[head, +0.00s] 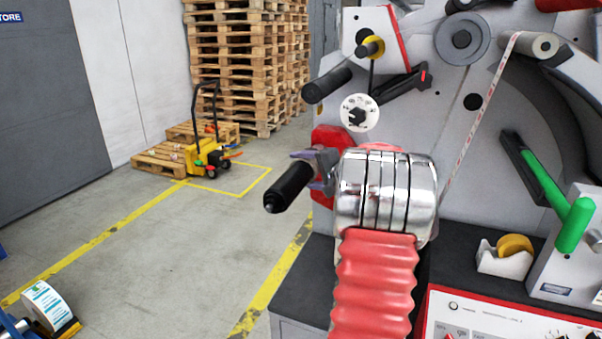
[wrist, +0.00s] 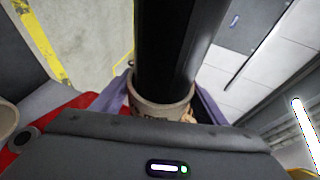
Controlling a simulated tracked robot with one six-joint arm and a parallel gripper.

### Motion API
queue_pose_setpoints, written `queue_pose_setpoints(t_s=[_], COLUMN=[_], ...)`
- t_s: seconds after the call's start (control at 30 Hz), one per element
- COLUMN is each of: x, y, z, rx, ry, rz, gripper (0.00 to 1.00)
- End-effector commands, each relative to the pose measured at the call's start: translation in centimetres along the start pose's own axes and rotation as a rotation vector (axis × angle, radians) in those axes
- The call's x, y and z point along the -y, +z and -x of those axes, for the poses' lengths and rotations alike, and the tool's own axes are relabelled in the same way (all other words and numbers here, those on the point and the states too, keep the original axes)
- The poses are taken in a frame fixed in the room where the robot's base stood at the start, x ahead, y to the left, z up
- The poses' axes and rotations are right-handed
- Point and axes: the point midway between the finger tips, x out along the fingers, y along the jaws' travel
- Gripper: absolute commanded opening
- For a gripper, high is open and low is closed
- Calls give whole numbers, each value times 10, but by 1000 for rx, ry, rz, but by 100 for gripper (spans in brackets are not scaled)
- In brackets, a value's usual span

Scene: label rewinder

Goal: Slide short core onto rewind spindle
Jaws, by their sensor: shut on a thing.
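The rewind spindle (head: 288,188) is a black rod with a stepped tip, sticking out from the machine towards the lower left in the head view. In the wrist view the black spindle (wrist: 178,45) runs up out of a short brown cardboard core (wrist: 163,109). The core appears to be around the spindle, with the rod passing through it. My gripper (head: 313,169) has greyish-purple fingers, shut on the core from both sides; they also show in the wrist view (wrist: 162,103). In the head view the core is mostly hidden by the fingers and my wrist.
The grey rewinder panel (head: 450,130) stands behind my arm, with a red flange (head: 325,140), a dial (head: 359,113) and a black roller (head: 327,85) nearby. A green-handled lever (head: 574,225) and a tape dispenser (head: 505,257) are at right. Open floor lies left.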

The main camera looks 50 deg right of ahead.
Motion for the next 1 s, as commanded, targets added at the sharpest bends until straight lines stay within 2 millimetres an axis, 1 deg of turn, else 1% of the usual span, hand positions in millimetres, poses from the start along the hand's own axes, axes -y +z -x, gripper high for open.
queue_pose_setpoints(t_s=[0.2,0.53,0.57,0.83,1.0], x=[0,0,0,0,0], y=[-5,-6,-6,-6,-6], z=[-2,-2,-2,-2,-2], rx=[0,0,0,0,0], ry=[0,0,0,0,0], rz=[-1,-1,-1,-1,-1], gripper=[44,44,69,88,88])
